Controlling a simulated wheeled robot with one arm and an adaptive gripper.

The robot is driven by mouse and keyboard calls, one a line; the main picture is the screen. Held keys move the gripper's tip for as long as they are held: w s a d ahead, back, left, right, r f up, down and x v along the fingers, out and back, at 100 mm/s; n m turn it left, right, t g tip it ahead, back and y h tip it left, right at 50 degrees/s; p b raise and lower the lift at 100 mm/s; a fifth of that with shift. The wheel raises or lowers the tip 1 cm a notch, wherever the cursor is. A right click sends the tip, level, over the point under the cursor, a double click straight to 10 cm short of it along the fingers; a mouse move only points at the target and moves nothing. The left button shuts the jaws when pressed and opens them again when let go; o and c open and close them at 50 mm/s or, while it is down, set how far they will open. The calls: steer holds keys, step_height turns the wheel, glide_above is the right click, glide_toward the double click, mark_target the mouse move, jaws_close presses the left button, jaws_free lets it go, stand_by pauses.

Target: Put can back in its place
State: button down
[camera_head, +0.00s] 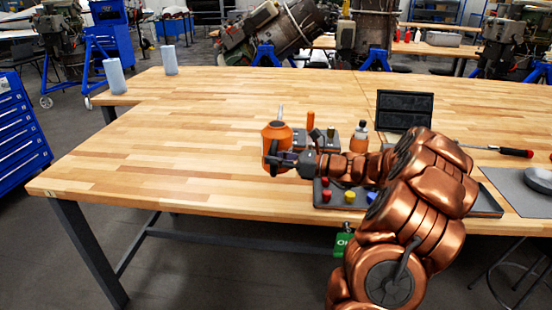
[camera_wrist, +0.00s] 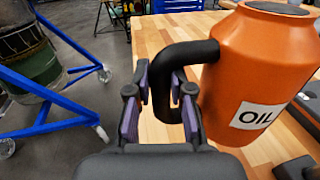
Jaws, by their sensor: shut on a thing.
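The can is an orange oil can (camera_head: 275,133) with a pale spout, near the middle of the table. In the wrist view the can (camera_wrist: 262,65) fills the right side, with a white "OIL" label and a black handle (camera_wrist: 185,52). My gripper (camera_head: 287,160) reaches it from the right. In the wrist view my gripper (camera_wrist: 158,105) has its purple-padded fingers on either side of the handle, shut on it. The can looks upright. I cannot tell whether its base touches the table. My arm hides part of the area to its right.
A dark tray (camera_head: 326,196) with red, yellow and blue pieces lies at the front edge, partly behind my arm. A small orange bottle (camera_head: 359,140) and a dark screen (camera_head: 404,111) stand behind. A red-handled screwdriver (camera_head: 515,152) lies right. The table's left side is clear.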

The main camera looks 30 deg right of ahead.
mark_target(275, 176)
step_height(275, 176, down, 4)
steer(key=b, duration=0.3)
steer(key=shift+f, duration=1.55)
steer(key=c, duration=0.8)
jaws_free()
steer(key=shift+v, duration=0.95)
steer(key=shift+p+v, duration=1)
steer(key=shift+v, duration=1.55)
